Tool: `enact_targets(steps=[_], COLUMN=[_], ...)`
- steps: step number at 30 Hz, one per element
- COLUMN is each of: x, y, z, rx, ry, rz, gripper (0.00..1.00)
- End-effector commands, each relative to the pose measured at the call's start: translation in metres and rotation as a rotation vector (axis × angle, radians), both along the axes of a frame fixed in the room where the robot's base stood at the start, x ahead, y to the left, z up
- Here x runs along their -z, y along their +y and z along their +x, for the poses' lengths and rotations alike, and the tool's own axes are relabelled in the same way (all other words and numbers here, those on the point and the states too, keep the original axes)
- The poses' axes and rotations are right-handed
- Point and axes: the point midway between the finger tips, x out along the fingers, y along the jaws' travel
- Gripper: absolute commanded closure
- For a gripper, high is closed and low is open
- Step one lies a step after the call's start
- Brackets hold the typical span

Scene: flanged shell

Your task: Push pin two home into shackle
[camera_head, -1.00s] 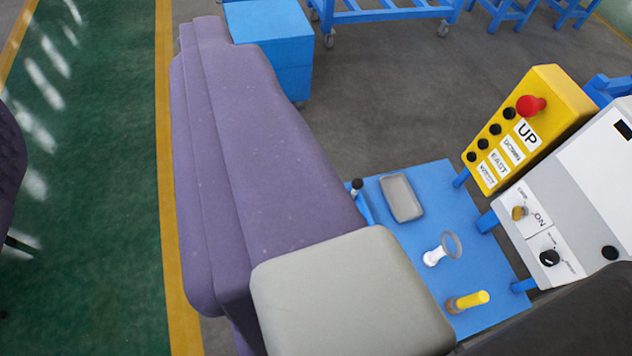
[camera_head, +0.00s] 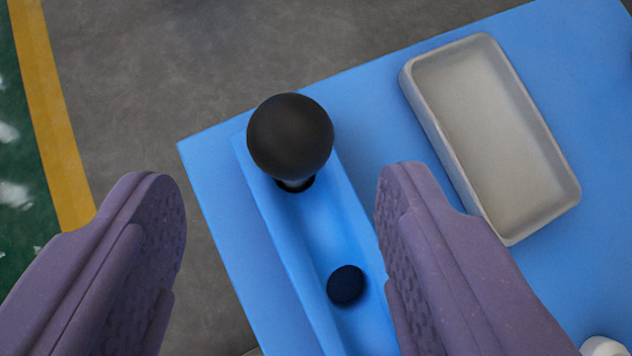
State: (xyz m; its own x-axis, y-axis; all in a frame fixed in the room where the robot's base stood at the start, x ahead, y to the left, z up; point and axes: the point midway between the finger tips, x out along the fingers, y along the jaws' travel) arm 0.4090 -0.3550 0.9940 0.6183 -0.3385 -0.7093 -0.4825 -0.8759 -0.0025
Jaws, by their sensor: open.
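My gripper (camera_head: 280,178) is open and empty, with one purple finger on each side of the picture. Between and beyond the fingertips, a black ball-headed knob (camera_head: 290,135) stands on a short dark neck at the far end of a blue channel-shaped bracket (camera_head: 312,235). A dark round spot (camera_head: 346,285), a hole or a flat disc, lies farther down the channel, close to the right finger. No finger clearly touches the knob. I cannot tell which part is pin two or the shackle.
The bracket stands near the left corner of a blue table (camera_head: 385,110). A grey shallow tray (camera_head: 490,135) lies to the right and looks empty. A white rounded piece (camera_head: 605,346) is cut off at bottom right. Grey floor (camera_head: 200,60) lies beyond the table.

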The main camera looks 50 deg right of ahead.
Motion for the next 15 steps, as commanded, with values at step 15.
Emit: enact_targets(steps=[15], x=[0.043], y=[-0.025], z=[0.040], rx=[0.000], ry=[0.001], rz=[-0.002], gripper=[0.39])
